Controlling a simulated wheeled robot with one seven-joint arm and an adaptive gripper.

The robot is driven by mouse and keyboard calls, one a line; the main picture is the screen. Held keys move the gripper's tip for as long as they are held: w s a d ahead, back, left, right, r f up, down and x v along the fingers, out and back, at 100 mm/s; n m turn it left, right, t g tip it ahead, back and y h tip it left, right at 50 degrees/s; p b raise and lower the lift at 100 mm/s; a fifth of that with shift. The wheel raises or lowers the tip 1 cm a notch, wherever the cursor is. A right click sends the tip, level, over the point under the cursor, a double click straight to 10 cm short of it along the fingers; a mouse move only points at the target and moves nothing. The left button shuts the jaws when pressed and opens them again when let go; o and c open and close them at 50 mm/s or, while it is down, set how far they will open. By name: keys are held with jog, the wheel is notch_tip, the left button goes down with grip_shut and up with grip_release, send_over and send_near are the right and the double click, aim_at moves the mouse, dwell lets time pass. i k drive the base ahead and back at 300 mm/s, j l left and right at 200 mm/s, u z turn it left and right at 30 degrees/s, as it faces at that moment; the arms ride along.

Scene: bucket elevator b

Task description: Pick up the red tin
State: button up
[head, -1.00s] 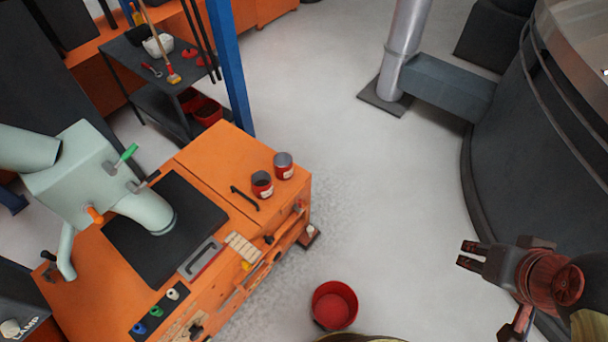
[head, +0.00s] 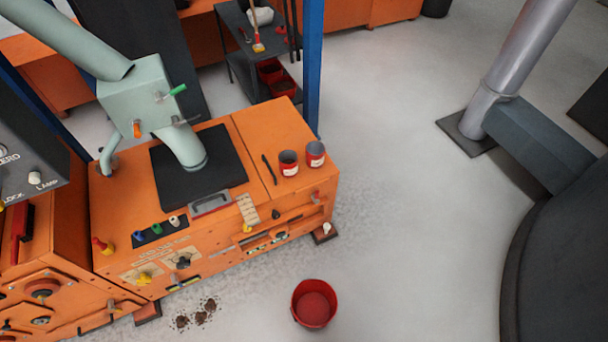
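Two red tins with pale labels and dark grey tops stand upright, side by side, on the right end of the orange machine's top in the head view. The left tin (head: 288,163) is slightly nearer to me, and its top looks dark and hollow. The right tin (head: 315,154) has a flat grey top and stands near the machine's right edge. I cannot tell which of the two the task means. My gripper is out of the picture.
The tins stand on the orange machine (head: 262,135), beside a black handle (head: 269,169). A red bucket (head: 314,303) stands on the floor in front. Brown debris (head: 196,313) lies to its left. A blue post (head: 312,65) rises behind the tins.

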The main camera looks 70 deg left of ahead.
aim_at(288, 158)
jog(key=i+l+u, duration=0.2)
jog(key=i+u, duration=0.25)
jog(key=i+l+u, duration=0.45)
jog(key=i+j+u, duration=0.1)
jog(key=u, duration=0.35)
jog(key=i+u, duration=0.3)
jog(key=u, duration=0.2)
jog(key=i+l+u, duration=0.1)
jog(key=u, duration=0.35)
jog(key=i+l+u, duration=0.15)
jog(key=i+u, duration=0.15)
jog(key=u, duration=0.15)
jog(key=i+l+u, duration=0.2)
jog(key=u, duration=0.25)
jog(key=i+l+u, duration=0.1)
jog(key=i+u, duration=0.2)
jog(key=u, duration=0.15)
jog(key=i+l+u, duration=0.25)
jog(key=u, duration=0.25)
jog(key=i+l+u, duration=0.2)
jog(key=u, duration=0.25)
jog(key=i+l+u, duration=0.1)
jog(key=l+u, duration=0.35)
